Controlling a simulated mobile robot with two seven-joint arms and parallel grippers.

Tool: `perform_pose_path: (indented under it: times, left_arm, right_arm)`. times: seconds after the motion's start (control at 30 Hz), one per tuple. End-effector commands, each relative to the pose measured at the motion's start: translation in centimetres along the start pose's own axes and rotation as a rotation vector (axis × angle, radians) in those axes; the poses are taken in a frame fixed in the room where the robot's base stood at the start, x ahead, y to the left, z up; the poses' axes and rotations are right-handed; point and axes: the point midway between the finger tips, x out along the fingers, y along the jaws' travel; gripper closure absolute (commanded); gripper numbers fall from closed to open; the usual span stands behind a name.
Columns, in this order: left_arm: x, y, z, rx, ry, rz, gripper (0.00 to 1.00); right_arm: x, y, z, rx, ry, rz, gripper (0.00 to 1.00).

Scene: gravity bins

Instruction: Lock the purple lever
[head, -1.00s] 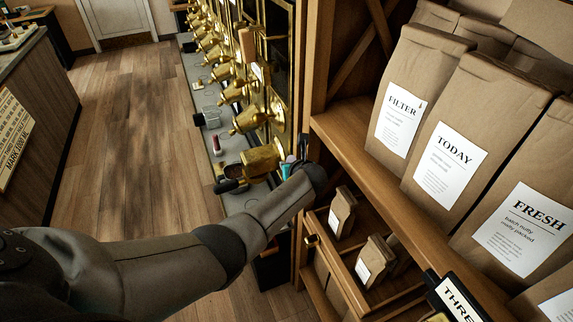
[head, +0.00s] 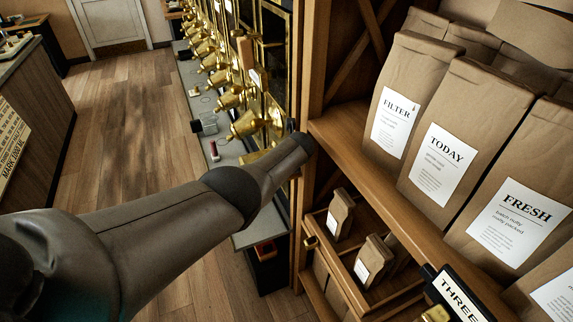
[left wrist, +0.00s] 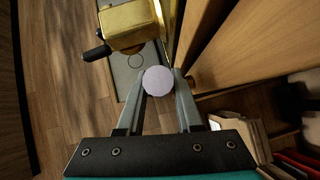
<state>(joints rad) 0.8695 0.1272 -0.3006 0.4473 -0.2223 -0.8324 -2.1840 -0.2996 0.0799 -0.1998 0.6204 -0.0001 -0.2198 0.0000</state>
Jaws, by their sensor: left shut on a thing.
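A round, pale purple knob (left wrist: 158,81), which I take for the end of the purple lever, shows in the left wrist view. My left gripper (left wrist: 161,77) is shut on it, with one fingertip on each side. The rest of the lever is hidden under the knob. A brass dispenser (left wrist: 132,24) with a black handle is just beyond the fingers to the left. In the head view my left arm covers the gripper, the lever and most of that nearest dispenser. I cannot tell there whether the lever is locked. My right gripper is in no view.
A row of brass dispensers (head: 246,124) runs back over a grey counter ledge (head: 222,150). A wooden shelf (head: 365,168) with paper coffee bags (head: 447,150) stands close on the right. The wooden floor (head: 120,130) on the left is clear.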

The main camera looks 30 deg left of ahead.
Motion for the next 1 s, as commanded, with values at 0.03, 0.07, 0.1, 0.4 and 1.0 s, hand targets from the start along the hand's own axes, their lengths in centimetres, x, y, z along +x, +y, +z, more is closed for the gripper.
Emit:
perform_pose_path:
  times: [0.03, 0.07, 0.1, 0.4, 1.0]
  left_arm:
    - [0.06, 0.09, -0.16, -0.001, 0.006, 0.002, 1.0]
    - [0.06, 0.09, -0.17, -0.001, 0.007, 0.002, 1.0]
    - [0.06, 0.09, -0.16, -0.002, 0.007, 0.002, 1.0]
    - [0.06, 0.1, -0.17, -0.003, 0.008, 0.002, 0.64]
    - [-0.24, 0.04, 0.04, -0.001, 0.003, 0.001, 0.36]
  right_arm:
    - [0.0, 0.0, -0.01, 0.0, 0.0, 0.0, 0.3]
    - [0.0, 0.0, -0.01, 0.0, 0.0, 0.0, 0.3]
    - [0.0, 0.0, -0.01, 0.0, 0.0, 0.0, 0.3]
    - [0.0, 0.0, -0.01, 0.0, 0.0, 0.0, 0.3]
    - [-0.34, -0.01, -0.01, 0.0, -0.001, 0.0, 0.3]
